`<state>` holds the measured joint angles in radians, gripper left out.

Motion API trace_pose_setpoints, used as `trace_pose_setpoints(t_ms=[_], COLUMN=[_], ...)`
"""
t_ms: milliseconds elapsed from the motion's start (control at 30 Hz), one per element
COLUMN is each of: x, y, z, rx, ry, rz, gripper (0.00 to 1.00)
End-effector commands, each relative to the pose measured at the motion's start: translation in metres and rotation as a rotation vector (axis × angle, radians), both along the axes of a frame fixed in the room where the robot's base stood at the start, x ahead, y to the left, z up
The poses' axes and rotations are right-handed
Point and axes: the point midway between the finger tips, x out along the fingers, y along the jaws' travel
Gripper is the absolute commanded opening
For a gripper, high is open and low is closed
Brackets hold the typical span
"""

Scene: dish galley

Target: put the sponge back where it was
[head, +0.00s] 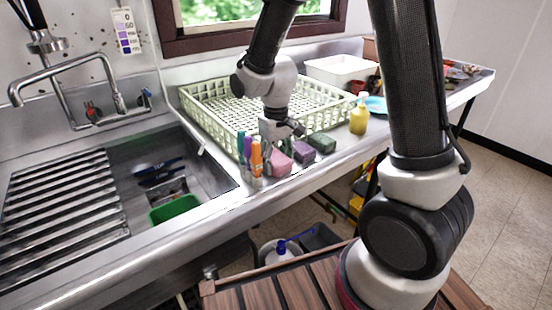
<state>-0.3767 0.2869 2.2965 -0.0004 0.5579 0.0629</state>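Three sponges sit in a row on the steel counter's front strip: a pink sponge (279,163), a purple sponge (304,152) and a dark green sponge (322,144). The task does not say which one is meant. My gripper (279,137) points down just above and behind the pink sponge, beside the purple one. Its fingers are small and partly hidden. I cannot tell whether it touches the pink sponge or whether it is open or shut.
Several upright coloured items, including an orange bottle (257,157), stand just left of the pink sponge. A pale dish rack (200,108) lies behind my gripper. A yellow bottle (359,118) stands to the right. The sink with a green container (174,208) is at left.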

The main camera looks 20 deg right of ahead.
Motion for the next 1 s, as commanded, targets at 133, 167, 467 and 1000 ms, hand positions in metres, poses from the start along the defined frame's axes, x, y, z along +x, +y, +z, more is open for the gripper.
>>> trace_pose_setpoints(t_ms=[133,167,467,1000], x=[0.0,0.0,0.0,0.001], y=[0.0,0.0,0.0,0.0], z=[0.0,0.0,0.006,0.11], rx=[0.0,0.0,0.001,0.001], ry=[0.0,0.0,-0.002,-0.002], rz=[0.0,0.0,0.0,0.0], gripper=[0.74,0.74,0.74,0.74])
